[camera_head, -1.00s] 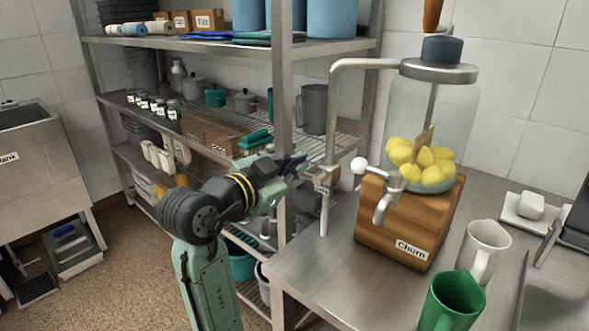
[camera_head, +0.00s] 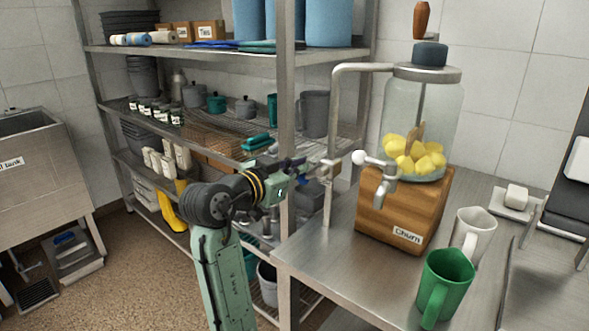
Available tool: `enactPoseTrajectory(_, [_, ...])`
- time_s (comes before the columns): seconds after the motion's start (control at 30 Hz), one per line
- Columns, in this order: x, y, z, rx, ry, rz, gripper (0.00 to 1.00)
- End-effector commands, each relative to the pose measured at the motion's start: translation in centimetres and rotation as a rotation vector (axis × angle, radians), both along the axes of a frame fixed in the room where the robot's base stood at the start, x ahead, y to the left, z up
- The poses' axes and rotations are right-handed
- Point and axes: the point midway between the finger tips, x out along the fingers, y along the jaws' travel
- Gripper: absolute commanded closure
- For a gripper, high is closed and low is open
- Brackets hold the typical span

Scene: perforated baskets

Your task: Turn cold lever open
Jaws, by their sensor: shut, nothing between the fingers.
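A metal tap (camera_head: 386,186) sits on the front of the glass churn jar (camera_head: 408,108). Its lever (camera_head: 374,161) ends in a white ball knob (camera_head: 359,157) and points left. I see no label reading "cold", so I cannot tell whether this is the lever named. My gripper (camera_head: 306,163) is shut and empty, pointing right, left of the knob and apart from it in the picture. Its fingertips show beside the thin upright metal pipe (camera_head: 332,120); whether they touch the pipe fitting is too small to tell.
The jar stands on a wooden block (camera_head: 405,215) labelled "Churn" on a steel table (camera_head: 325,258). A green mug (camera_head: 446,280) and a white mug (camera_head: 474,229) stand to its right. A shelf post (camera_head: 287,110) rises by my arm. A loaded shelf rack (camera_head: 215,130) stands behind.

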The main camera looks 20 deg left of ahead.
Motion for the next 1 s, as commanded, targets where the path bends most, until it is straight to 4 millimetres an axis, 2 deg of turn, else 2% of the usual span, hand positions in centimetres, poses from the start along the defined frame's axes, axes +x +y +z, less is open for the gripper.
enactPoseTrajectory(0.13, [0.8, 0.0, -0.7, -0.085, 0.033, -0.002, 1.0])
enactPoseTrajectory(0.37, [1.0, -0.1, -1.6, -0.252, 0.095, -0.001, 1.0])
enactPoseTrajectory(0.73, [0.8, -0.5, -2.6, -0.247, 0.092, -0.001, 1.0])
enactPoseTrajectory(1.0, [0.7, -0.7, -2.9, -0.335, 0.124, -0.001, 1.0])
